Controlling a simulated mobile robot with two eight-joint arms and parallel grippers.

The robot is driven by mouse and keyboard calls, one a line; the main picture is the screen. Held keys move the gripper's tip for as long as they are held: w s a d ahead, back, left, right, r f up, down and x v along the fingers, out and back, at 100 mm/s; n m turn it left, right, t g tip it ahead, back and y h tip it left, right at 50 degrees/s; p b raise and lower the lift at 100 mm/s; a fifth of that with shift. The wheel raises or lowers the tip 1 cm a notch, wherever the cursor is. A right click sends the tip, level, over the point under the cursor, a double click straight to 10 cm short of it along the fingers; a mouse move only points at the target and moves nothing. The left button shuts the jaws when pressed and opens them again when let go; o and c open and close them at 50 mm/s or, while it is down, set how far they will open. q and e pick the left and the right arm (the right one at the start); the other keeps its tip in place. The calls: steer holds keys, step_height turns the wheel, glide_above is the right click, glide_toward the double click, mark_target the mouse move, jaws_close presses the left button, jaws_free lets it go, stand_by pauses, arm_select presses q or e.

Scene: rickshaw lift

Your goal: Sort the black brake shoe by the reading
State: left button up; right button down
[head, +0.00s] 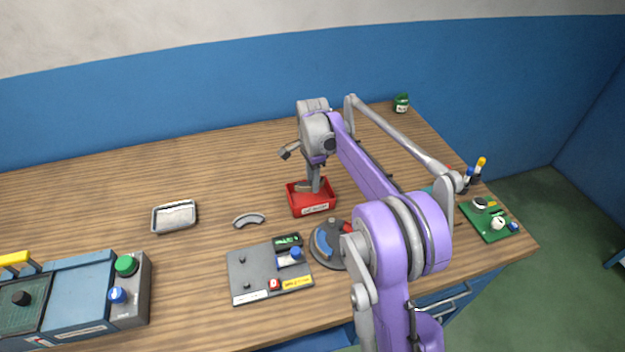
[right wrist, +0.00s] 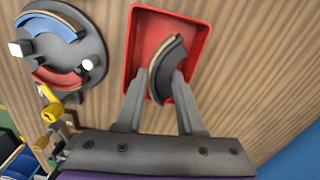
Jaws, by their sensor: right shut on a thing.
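The black brake shoe (right wrist: 170,68) is a dark curved piece with a tan edge. My right gripper (right wrist: 166,80) is shut on it, a finger on each side, over the red tray (right wrist: 140,62). In the head view my right gripper (head: 315,182) reaches down into the red tray (head: 313,209), and the shoe (head: 305,186) shows partly beside the fingers. Whether the shoe touches the tray floor I cannot tell. A grey curved shoe (head: 249,220) lies on the table left of the tray. A grey plate (head: 245,262) carries a small dark display (head: 288,241); its reading is too small to read. My left gripper is not in view.
A round fixture (head: 325,243) with blue and red arcs stands close in front of the red tray. A metal tray (head: 174,217) sits to the left. A blue machine (head: 85,285) with knobs fills the front left. A green board (head: 490,220) lies at right. The back left table is clear.

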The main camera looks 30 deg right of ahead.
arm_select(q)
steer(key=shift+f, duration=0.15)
arm_select(e)
steer(key=shift+f, duration=0.4)
stand_by(0.9)
steer(key=shift+c, duration=0.2)
jaws_free()
stand_by(0.4)
steer(key=shift+r, duration=0.1)
steer(key=shift+r+p, duration=1.65)
steer(key=shift+r, duration=1.8)
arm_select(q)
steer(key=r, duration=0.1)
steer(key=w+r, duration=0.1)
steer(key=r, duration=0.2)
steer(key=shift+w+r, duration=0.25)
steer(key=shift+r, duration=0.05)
arm_select(e)
steer(key=shift+s+a, duration=0.1)
